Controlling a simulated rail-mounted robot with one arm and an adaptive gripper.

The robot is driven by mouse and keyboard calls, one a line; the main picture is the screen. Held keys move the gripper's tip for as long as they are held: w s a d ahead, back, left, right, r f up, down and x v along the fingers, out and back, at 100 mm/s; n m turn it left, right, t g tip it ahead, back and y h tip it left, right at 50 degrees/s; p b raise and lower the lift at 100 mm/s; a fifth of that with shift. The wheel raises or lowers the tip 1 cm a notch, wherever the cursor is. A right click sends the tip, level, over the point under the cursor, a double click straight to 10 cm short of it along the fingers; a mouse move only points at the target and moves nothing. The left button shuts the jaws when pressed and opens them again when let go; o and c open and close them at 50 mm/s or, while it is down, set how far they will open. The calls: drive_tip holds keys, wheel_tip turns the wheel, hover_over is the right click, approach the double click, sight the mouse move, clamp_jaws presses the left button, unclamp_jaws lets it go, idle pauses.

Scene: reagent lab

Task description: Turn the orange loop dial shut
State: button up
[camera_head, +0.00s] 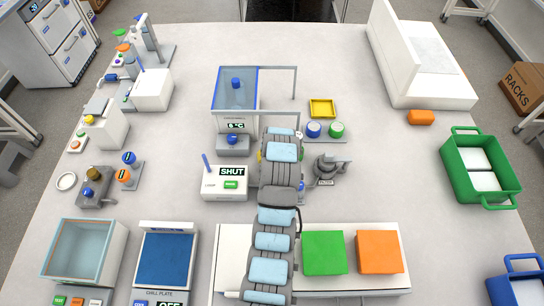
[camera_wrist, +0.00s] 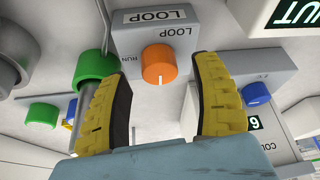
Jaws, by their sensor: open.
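The orange loop dial (camera_wrist: 158,64) sits on a grey-white box labelled LOOP (camera_wrist: 205,20) in the wrist view, with RUN printed to its left. A white mark on the dial points down in the picture. My gripper (camera_wrist: 164,78) is open, with one yellow-and-black finger on each side of the dial. The dial is between the fingers, with visible gaps; I cannot tell the depth. In the head view my arm hides the dial and most of the gripper. A white box (camera_head: 224,183) there has a SHUT display (camera_head: 233,170) and a blue lever.
A green knob (camera_wrist: 95,65) is close beside the left finger in the wrist view. In the head view, a blue-rimmed bath (camera_head: 235,105) is behind the SHUT box, and a grey fixture (camera_head: 326,170) is right of my arm. Open table lies farther right.

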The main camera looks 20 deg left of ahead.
drive_tip(key=shift+v, duration=2.75)
